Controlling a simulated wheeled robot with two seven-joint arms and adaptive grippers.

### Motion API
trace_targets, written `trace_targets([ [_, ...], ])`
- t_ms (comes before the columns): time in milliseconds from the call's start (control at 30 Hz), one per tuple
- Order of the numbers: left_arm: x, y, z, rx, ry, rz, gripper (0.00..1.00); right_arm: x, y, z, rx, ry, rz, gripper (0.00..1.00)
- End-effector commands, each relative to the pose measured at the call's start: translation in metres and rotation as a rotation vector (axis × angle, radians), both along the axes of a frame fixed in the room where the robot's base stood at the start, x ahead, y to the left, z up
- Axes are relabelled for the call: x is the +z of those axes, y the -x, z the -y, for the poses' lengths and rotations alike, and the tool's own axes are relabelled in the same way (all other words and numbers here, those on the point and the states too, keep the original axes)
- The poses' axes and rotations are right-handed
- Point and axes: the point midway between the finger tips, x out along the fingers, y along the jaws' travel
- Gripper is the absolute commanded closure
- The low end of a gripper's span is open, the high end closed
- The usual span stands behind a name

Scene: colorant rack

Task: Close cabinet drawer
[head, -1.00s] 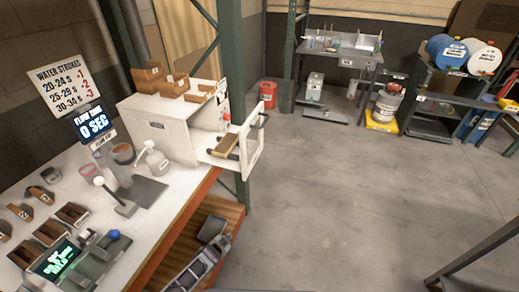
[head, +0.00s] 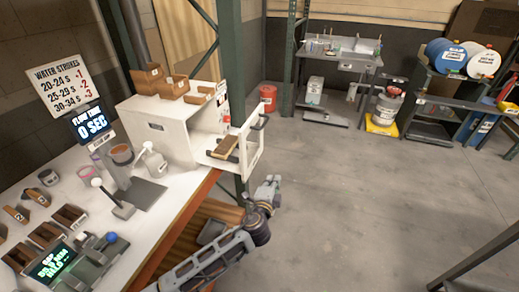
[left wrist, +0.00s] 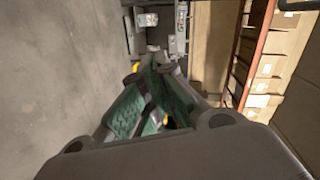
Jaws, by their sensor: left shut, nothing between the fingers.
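The white cabinet (head: 165,128) stands on the far end of the workbench in the head view. Its drawer (head: 243,146) is pulled out to the right, past the bench edge. A brown block (head: 225,147) lies in the drawer, and a dark handle is on its front panel. My left gripper (head: 274,184) is in front of and below the drawer, over the floor and apart from it. It is shut and empty; its green-padded fingers (left wrist: 163,75) also show in the left wrist view. My right gripper is not in view.
The bench top (head: 175,195) holds a metal cup, a white pump bottle, brown trays and a scale. A green post (head: 239,80) stands just behind the cabinet. A red bucket (head: 268,97) is on the floor behind.

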Motion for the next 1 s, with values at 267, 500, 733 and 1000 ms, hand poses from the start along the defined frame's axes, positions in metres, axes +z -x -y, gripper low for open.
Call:
trace_targets([
  [267, 0.077, 0.021, -0.012, 0.118, -0.144, 0.179, 1.00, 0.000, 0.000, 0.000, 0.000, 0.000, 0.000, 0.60],
  [500, 0.082, 0.021, -0.022, 0.163, -0.197, 0.194, 1.00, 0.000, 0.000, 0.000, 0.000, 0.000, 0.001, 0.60],
  [733, 0.082, 0.021, -0.022, 0.162, -0.195, 0.193, 1.00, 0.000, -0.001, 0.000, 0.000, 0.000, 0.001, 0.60],
  [1000, 0.082, 0.015, -0.021, 0.161, -0.195, 0.193, 1.00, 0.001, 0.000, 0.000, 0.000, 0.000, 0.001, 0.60],
])
